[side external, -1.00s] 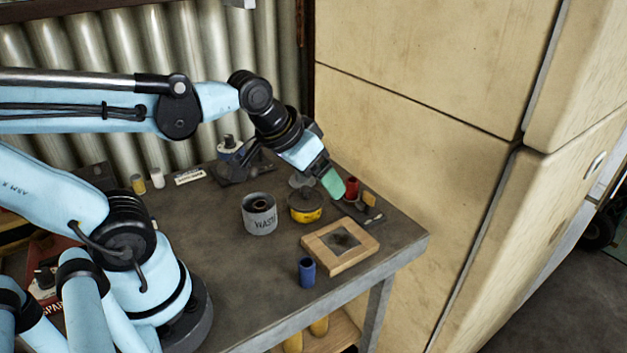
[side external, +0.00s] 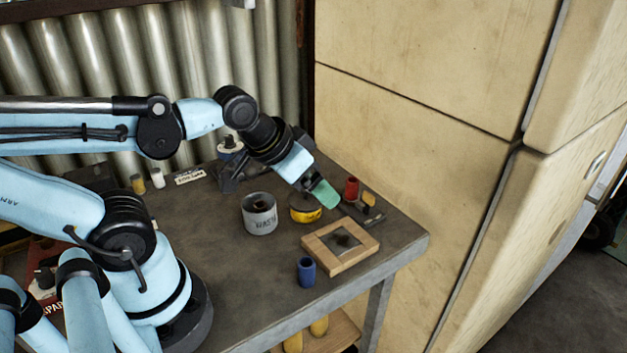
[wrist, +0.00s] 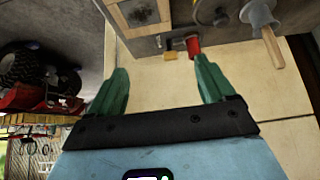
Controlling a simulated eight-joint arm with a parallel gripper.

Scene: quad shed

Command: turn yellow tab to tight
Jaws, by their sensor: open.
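A small yellow tab (side external: 369,199) stands beside a red cylinder (side external: 352,187) near the bench's far right edge. In the wrist view the yellow tab (wrist: 171,57) lies ahead of my fingertips, between their lines, with the red cylinder (wrist: 193,46) to its right. My gripper (side external: 325,193) has green fingers and hangs just left of the red cylinder. In the wrist view my gripper (wrist: 160,75) is open with nothing between its fingers. Any tight marking is too small to read.
A cream cabinet (side external: 420,130) rises right of the bench (side external: 225,290). The bench's front middle is clear.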

